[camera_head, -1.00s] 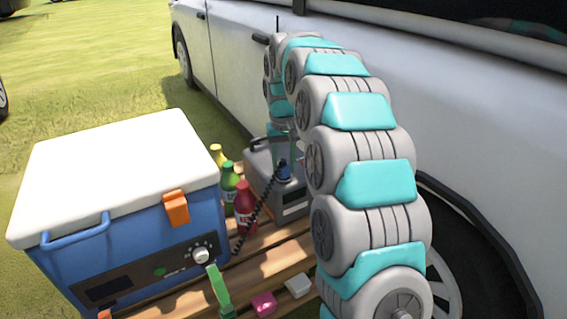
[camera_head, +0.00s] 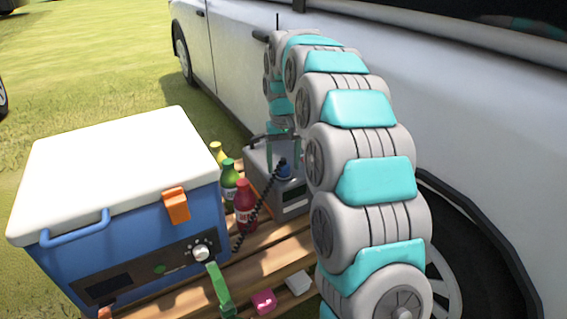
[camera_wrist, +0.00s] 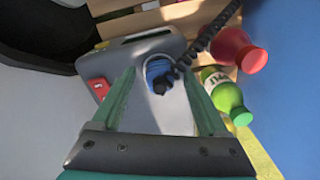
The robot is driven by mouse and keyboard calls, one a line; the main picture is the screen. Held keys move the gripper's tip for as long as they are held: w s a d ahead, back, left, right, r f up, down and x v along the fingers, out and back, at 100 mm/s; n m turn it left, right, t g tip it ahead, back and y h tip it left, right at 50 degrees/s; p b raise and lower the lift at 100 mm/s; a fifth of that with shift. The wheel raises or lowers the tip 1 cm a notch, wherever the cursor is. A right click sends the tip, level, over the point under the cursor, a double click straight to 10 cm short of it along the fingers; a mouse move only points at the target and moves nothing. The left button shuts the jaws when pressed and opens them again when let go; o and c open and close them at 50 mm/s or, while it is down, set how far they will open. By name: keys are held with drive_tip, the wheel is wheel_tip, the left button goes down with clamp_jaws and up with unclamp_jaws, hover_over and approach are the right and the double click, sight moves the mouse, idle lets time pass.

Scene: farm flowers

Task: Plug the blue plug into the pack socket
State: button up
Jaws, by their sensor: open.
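The grey pack (camera_head: 262,165) stands on the wooden slats beside the car, with a dark handle on top. The blue plug (camera_head: 284,170) sits upright at the pack's top face, with a black coiled cord running from it. In the wrist view the plug (camera_wrist: 158,70) is between the tips of my two green fingers, with clear gaps on both sides. My gripper (camera_wrist: 160,74) is open and points down over the pack; it also shows in the head view (camera_head: 283,157). The socket itself is hidden under the plug, so I cannot see how deep the plug sits.
A blue cooler (camera_head: 140,255) with a white lid stands at the left. Red (camera_head: 245,207), green (camera_head: 230,182) and yellow (camera_head: 217,153) bottles stand between it and the pack. The white car (camera_head: 225,75) is close behind. Pink (camera_head: 263,301) and white (camera_head: 298,282) blocks lie in front.

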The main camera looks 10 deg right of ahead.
wheel_tip(320, 180, up, 6)
drive_tip(key=shift+r, duration=0.75)
drive_tip(key=shift+s, duration=0.1)
drive_tip(key=shift+s, duration=0.3)
drive_tip(key=s+f, duration=0.3)
drive_tip(key=s, duration=1.1)
drive_tip(key=s+f+g+p, duration=0.1)
drive_tip(key=s+f, duration=0.1)
drive_tip(key=s, duration=1.2)
drive_tip(key=s+f, duration=0.3)
drive_tip(key=s, duration=1.1)
drive_tip(key=shift+s+f+g+p, duration=0.3)
drive_tip(key=shift+s+g, duration=0.05)
drive_tip(key=shift+g, duration=0.05)
